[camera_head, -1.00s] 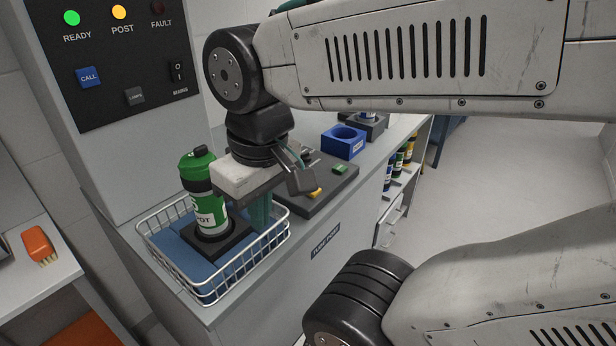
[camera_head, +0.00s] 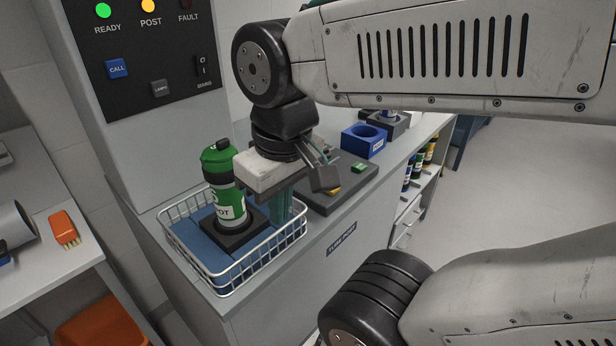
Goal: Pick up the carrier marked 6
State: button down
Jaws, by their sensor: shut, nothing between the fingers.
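A green carrier (camera_head: 227,190) with a white label ending in "OT" stands upright in a dark holder in the wire basket (camera_head: 262,262). I see no 6 on it. Several small carriers stand on the shelf at the right, blue (camera_head: 408,178), green (camera_head: 419,163) and yellow (camera_head: 430,150); their marks are too small to read. My gripper (camera_head: 283,212), with a white body and teal fingers, points down just right of the green carrier, over the basket's right part. Its fingers are shut and empty; their tips are partly hard to make out.
A dark tray (camera_head: 345,195) and a blue socket block (camera_head: 364,141) are on the counter behind my gripper. A panel with lamps (camera_head: 148,50) rises at the left. A side bench (camera_head: 60,265) holds an orange brush (camera_head: 64,228) and a grey cylinder (camera_head: 12,224). The floor at right is clear.

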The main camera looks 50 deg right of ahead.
aim_at(233, 218)
jog(key=z, duration=1.1)
jog(key=k, duration=1.1)
jog(key=u, duration=1.05)
jog(key=i, duration=0.45)
jog(key=z, duration=0.05)
